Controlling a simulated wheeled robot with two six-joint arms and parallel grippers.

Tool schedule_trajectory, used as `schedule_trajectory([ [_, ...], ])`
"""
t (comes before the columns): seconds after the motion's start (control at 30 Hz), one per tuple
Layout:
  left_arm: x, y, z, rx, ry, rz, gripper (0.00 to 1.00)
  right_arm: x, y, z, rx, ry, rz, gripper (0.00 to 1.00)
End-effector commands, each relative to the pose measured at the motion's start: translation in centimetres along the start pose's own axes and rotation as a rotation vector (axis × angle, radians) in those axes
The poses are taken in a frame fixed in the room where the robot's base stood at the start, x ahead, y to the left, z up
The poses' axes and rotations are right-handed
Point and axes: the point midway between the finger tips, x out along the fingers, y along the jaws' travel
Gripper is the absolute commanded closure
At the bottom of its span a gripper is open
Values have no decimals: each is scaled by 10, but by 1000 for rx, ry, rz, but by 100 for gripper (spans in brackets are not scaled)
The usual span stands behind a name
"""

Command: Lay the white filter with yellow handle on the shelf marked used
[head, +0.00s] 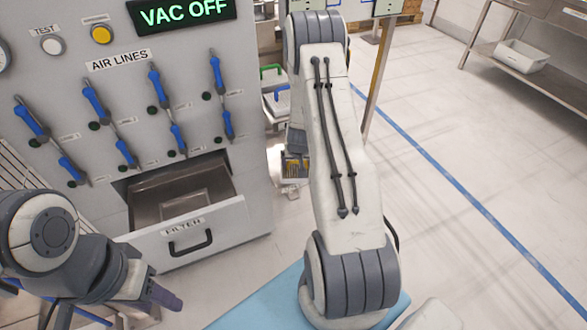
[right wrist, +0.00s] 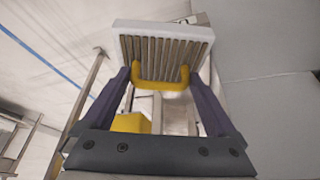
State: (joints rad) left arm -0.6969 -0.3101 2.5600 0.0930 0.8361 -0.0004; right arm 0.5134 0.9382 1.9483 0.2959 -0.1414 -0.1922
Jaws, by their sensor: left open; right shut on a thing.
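The white filter shows in the right wrist view (right wrist: 160,45), with a pleated face and a yellow handle (right wrist: 162,84). My right gripper (right wrist: 165,88) is shut on that handle. In the head view, my right gripper (head: 294,158) is mostly hidden behind my right arm, and only a small part of the filter (head: 293,170) shows. It is off to the right of the grey cabinet. My left gripper (head: 166,295) is open and empty at the lower left, in front of the drawer. I cannot make out a shelf marked used in either view.
The FILTER drawer (head: 205,243) is pulled out of the cabinet (head: 190,20), whose display reads VAC OFF. Green-handled (head: 271,70) and blue-handled (head: 282,92) things stand behind my right arm. A metal bench (head: 535,70) holds a white bin (head: 521,57). The floor at right is clear.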

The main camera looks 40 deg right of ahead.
Motion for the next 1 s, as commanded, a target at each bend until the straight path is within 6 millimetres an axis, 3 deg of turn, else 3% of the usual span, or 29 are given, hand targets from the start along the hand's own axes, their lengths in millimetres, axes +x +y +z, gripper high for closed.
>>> schedule_trajectory([
  [0.17,-8,1,0,0,0,0,53,11,-12,-5,1,1,0,66],
  [0.5,6,0,0,0,0,0,53,49,-10,10,5,-1,2,66],
  [0.87,8,-1,0,0,0,0,53,53,-10,11,6,1,2,66],
  [0.9,7,0,0,0,0,0,53,52,-10,11,6,1,2,0],
  [1.0,7,0,0,0,0,0,53,52,-10,11,5,1,2,0],
])
